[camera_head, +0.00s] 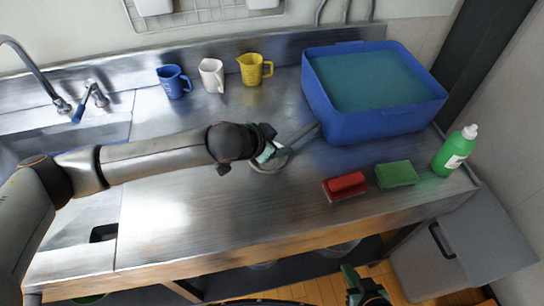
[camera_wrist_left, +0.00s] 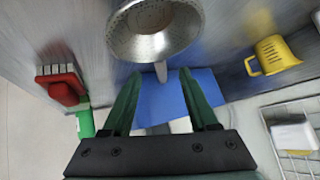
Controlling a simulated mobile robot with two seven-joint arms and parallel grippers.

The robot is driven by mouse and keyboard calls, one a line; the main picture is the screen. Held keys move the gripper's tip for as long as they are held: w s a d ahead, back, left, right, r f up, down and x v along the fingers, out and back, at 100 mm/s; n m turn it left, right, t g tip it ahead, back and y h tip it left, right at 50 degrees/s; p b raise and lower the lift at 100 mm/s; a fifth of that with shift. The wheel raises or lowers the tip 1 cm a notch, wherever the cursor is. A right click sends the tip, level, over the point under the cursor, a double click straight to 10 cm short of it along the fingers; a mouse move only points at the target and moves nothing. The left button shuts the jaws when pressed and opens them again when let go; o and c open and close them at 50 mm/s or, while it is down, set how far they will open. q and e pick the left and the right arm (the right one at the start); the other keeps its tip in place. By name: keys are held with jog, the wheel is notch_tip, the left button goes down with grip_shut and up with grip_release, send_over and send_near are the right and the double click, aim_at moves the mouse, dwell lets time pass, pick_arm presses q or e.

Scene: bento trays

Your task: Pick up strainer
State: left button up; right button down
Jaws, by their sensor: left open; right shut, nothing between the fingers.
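The metal strainer (camera_head: 257,169) lies on the steel counter, its round bowl partly hidden by my left gripper in the head view. Its grey handle (camera_head: 303,134) points up and right toward the blue tub. In the left wrist view the perforated bowl (camera_wrist_left: 152,28) is at the top, and its handle extends down between the fingers. My left gripper (camera_head: 268,152) is open above the strainer; its green fingers (camera_wrist_left: 160,76) are apart on either side of the handle in that view. I cannot tell any contact. My right gripper (camera_head: 362,287) is shut and empty, below the counter's front edge.
The blue tub (camera_head: 345,128) of liquid stands at the back right. Blue (camera_head: 172,82), white (camera_head: 211,75) and yellow (camera_head: 251,69) jugs stand at the back. The front-middle counter is clear.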

aim_at(287, 142)
pick_arm(q)
jog(key=shift+x, duration=3.6)
grip_shut()
